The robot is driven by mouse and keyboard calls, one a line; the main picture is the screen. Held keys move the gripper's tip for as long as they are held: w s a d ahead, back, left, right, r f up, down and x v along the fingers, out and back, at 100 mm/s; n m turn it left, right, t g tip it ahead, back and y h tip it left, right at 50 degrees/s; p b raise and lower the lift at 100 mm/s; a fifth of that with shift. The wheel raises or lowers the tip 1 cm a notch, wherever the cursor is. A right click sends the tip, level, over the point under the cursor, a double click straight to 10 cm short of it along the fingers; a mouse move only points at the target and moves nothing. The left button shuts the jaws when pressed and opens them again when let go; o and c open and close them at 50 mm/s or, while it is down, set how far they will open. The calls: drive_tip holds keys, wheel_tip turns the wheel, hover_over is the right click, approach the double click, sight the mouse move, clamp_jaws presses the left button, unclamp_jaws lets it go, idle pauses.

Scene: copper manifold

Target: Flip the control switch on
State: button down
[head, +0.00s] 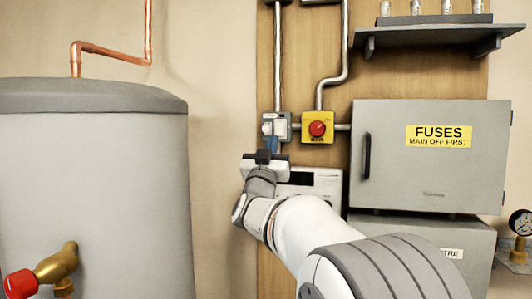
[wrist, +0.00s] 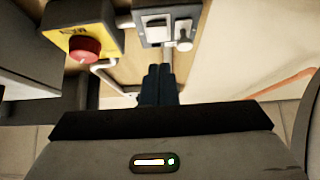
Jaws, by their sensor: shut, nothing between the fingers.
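A small grey switch box (head: 284,119) is on the wooden board, left of a yellow box. In the wrist view the switch box (wrist: 153,8) shows at the top, with a white rocker (wrist: 156,27) and a round-ended pale lever (wrist: 184,40) side by side. I cannot tell which of them is the control switch or its on/off state. My gripper (head: 271,142) is at the lower edge of the box in the head view, hiding part of it. Its dark fingers (wrist: 159,70) are together and empty; contact with the lever is not visible.
The yellow box (head: 327,117) with a red button (head: 317,128) is close on the right. A grey fuse cabinet (head: 385,165) with a black handle stands further right. A large grey tank (head: 95,170) is at left, with bare wall between.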

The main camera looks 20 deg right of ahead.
sight(279, 132)
drive_tip(key=w+d, duration=0.2)
drive_tip(key=w+p, duration=0.1)
drive_tip(key=w, duration=0.1)
drive_tip(key=shift+d+r, duration=0.2)
drive_tip(key=shift+d, duration=0.2)
